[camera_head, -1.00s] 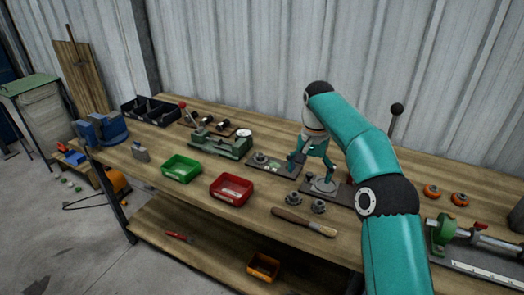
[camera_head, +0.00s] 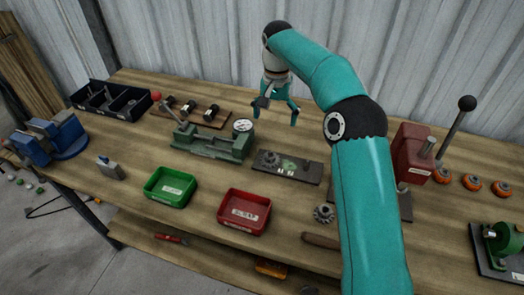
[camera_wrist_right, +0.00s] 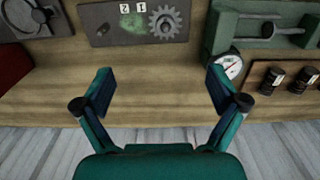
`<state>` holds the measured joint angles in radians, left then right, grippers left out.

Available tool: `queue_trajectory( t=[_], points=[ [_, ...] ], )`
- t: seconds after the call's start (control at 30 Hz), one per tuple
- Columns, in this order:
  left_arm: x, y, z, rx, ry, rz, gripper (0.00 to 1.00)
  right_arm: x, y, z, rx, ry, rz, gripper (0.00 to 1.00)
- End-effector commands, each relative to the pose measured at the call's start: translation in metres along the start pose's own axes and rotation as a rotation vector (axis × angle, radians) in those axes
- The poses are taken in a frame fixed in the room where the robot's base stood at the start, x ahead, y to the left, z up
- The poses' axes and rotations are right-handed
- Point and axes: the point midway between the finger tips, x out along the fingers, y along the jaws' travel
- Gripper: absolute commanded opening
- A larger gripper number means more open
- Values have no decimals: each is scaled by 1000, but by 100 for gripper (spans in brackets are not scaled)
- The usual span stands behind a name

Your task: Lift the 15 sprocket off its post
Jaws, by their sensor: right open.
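A grey toothed sprocket (camera_head: 271,159) sits at the left end of a dark plate (camera_head: 312,173) on the bench. In the right wrist view the sprocket (camera_wrist_right: 165,21) lies flat on the plate (camera_wrist_right: 100,32), beside a green patch and small number tags. I cannot read 15 on it. My right gripper (camera_head: 278,108) is open and empty, above the bench and behind the plate. In its wrist view the open fingers (camera_wrist_right: 160,88) frame bare bench, with the sprocket beyond them. Another sprocket (camera_head: 323,213) lies loose on the bench nearer me. My left gripper is not in view.
A green fixture with a dial gauge (camera_head: 242,126) stands left of the plate. Green (camera_head: 170,186) and red (camera_head: 244,211) bins are in front. A red press (camera_head: 411,153) with a lever stands right of my arm. The corrugated wall is close behind.

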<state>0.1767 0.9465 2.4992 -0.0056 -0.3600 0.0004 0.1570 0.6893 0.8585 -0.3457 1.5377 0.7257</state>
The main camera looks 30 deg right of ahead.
Motion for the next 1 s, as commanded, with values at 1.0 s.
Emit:
queue_trajectory(
  t=[1.0],
  points=[
    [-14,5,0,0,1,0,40,145,-20,1,-19,-4,4,96]
  ],
)
